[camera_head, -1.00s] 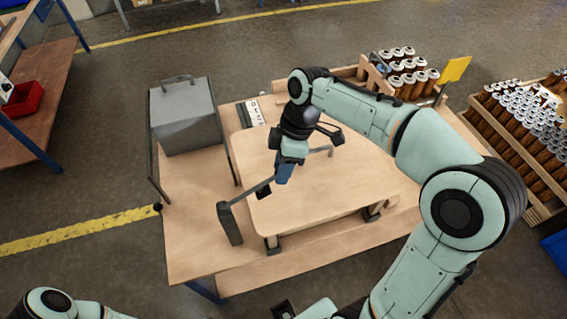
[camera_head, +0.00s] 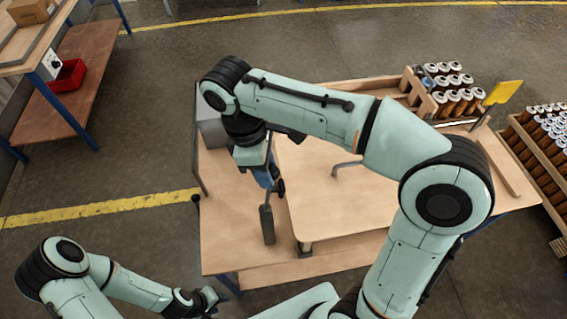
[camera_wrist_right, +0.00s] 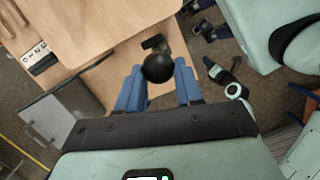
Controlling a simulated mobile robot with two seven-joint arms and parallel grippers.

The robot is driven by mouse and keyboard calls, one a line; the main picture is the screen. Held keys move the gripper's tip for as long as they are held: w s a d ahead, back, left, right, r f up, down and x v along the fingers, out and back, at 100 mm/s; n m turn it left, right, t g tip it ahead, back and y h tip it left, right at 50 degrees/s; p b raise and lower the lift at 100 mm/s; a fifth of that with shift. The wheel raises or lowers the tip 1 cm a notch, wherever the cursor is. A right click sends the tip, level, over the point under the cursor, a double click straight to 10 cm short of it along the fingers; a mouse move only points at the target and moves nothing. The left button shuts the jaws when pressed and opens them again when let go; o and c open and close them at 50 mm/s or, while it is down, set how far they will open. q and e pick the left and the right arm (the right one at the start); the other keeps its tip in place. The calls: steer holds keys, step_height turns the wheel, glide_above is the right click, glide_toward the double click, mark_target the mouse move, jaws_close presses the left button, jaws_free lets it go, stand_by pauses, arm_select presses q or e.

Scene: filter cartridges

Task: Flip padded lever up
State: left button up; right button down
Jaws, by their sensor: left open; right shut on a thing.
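A dark grey padded piece (camera_head: 267,224), which looks like the lever's pad, stands near the table's front edge in the head view. A thin bar runs up from it behind my right gripper (camera_head: 272,184). In the right wrist view, the blue fingers are shut on a round black knob (camera_wrist_right: 158,68). A dark piece shows just beyond the knob. Whether knob and padded piece are joined is hidden. My left gripper (camera_head: 212,299) is open and empty, low in front of the table.
A wooden board (camera_head: 330,195) lies on the table. A grey box (camera_head: 210,132) is mostly behind my right arm. A rod with a black ball (camera_head: 195,198) stands at the table's left edge. Brown cartridges (camera_head: 455,98) stand at the back right.

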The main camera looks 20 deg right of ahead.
steer(key=shift+w+a+f+g+h, duration=0.1)
steer(key=shift+a+f+g+h, duration=0.1)
steer(key=shift+a+h, duration=0.4)
steer(key=shift+w+a+f+g+h, duration=0.15)
steer(key=shift+a+h, duration=0.25)
steer(key=shift+a, duration=0.4)
steer(key=shift+a, duration=0.1)
steer(key=c, duration=0.8)
jaws_free()
steer(key=shift+o, duration=0.2)
steer(key=shift+a+r, duration=0.15)
steer(key=shift+r, duration=0.05)
steer(key=w+a+r, duration=0.1)
steer(key=w+a, duration=0.5)
steer(key=a, duration=0.5)
